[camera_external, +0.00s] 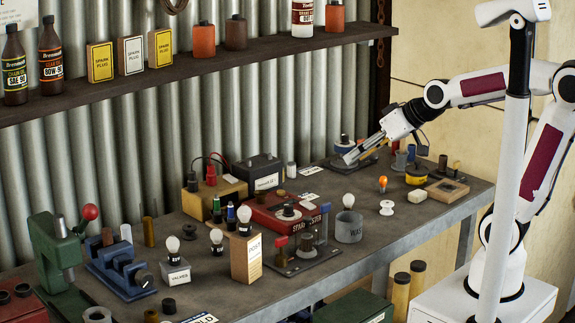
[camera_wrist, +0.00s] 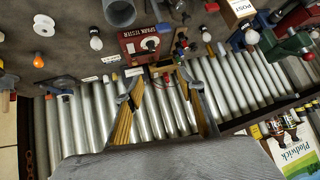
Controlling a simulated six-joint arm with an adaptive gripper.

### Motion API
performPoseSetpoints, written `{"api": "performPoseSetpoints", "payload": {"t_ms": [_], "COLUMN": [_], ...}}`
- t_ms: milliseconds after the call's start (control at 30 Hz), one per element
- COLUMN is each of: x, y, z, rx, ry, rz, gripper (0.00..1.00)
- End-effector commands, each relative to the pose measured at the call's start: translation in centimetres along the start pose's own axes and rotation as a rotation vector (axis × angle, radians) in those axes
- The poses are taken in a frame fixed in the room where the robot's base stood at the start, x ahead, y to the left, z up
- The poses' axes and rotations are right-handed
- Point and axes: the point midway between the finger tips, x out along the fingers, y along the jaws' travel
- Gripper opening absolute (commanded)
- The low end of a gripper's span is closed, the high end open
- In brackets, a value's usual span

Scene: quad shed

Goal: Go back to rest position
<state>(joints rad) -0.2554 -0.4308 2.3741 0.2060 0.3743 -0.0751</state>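My gripper (camera_external: 352,154) is over the back right part of the workbench (camera_external: 335,268), pointing down and to the left. In the wrist view my gripper (camera_wrist: 158,82) shows two fingers spread apart, with tan inner sides and nothing held between them. The red tester box (camera_wrist: 138,42) lies beyond the fingertips there; the same red tester box (camera_external: 283,212) is at the middle of the bench in the external view. I cannot tell how far the fingertips are above the bench.
A grey cup (camera_external: 349,229), an orange bulb (camera_external: 382,183), a white spool (camera_external: 387,208) and a yellow tape roll (camera_external: 416,174) stand at the bench's right. A dark battery (camera_external: 258,172) is near the corrugated wall. A shelf (camera_external: 190,68) with bottles and boxes runs above.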

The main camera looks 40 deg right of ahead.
Motion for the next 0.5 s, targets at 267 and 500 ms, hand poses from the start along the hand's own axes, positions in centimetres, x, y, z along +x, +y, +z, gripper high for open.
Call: {"api": "performPoseSetpoints", "payload": {"t_ms": [267,500], "x": [-4.9,-8.7], "y": [4.8,7.7], "z": [6.7,12.3], "rx": [0.035,0.077], "ry": [-0.145,-0.262], "rz": [0.112,0.208], "gripper": [0.39,0.39]}}
